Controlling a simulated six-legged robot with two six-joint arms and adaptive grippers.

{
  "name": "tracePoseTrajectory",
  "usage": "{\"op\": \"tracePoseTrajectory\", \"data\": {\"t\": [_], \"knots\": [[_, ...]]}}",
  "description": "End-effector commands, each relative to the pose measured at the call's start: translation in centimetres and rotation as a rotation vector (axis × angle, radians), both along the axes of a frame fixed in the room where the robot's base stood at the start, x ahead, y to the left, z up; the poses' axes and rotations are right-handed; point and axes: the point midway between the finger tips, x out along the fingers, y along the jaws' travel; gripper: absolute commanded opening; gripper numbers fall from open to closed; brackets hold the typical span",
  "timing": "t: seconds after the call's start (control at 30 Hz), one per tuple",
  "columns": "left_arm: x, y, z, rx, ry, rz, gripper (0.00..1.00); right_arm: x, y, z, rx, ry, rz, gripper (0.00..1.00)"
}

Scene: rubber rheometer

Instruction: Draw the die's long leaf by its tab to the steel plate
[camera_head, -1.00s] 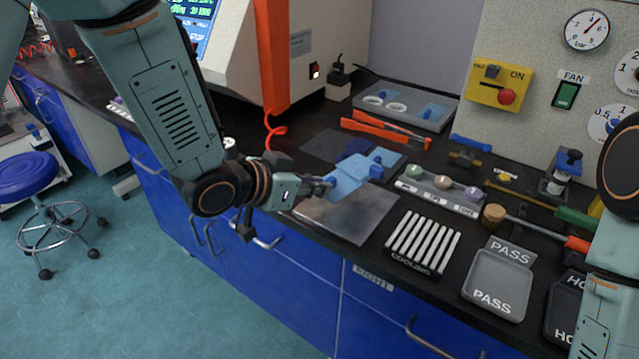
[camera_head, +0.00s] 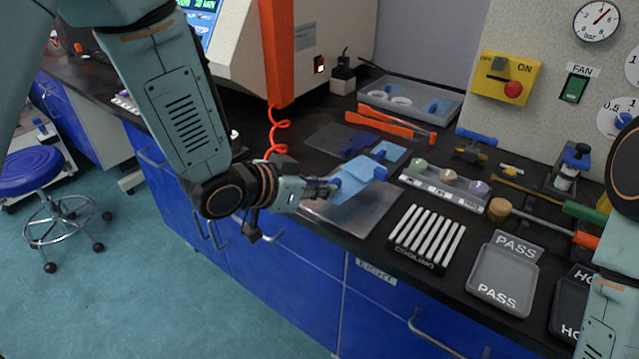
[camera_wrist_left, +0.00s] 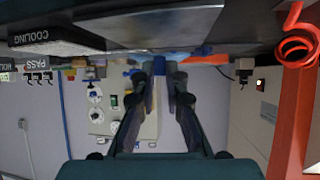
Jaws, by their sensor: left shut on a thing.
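The light blue leaf (camera_head: 353,183) slants over the steel plate's far edge, its near end covering part of the plate. My left gripper (camera_head: 328,187) is shut on the dark blue tab at the leaf's near left end. The tab (camera_wrist_left: 159,66) shows between the two fingers in the left wrist view. A second light blue piece (camera_head: 388,151) lies just beyond the leaf. The steel plate (camera_head: 372,219) lies flat at the bench's front; its bare part is on the near side. Whether the leaf touches the plate cannot be told. My right gripper is out of view.
Right of the plate are a white-ribbed cooling rack (camera_head: 428,236), a PASS tray (camera_head: 503,275) and a holder with coloured knobs (camera_head: 445,185). Behind lie a dark mat (camera_head: 325,139), orange-handled tools (camera_head: 385,123) and a grey tray (camera_head: 440,110). The machine stands behind left.

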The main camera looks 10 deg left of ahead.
Motion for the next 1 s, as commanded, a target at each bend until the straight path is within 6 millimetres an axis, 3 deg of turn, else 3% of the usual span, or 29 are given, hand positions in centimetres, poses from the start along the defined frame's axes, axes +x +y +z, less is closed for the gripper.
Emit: {"op": "tracePoseTrajectory", "data": {"t": [0.5,0.93,0.97,1.0], "knots": [[0.0,0.0,-2.8,0.0,0.0,0.001,0.0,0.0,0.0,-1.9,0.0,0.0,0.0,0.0],[0.0,0.0,-3.2,0.0,-0.001,0.001,0.0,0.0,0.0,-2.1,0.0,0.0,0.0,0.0],[0.0,0.0,-3.2,0.0,-0.001,0.001,0.13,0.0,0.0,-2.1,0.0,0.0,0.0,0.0],[0.0,0.0,-3.2,0.0,-0.001,0.001,0.16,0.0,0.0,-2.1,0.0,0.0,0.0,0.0]]}}
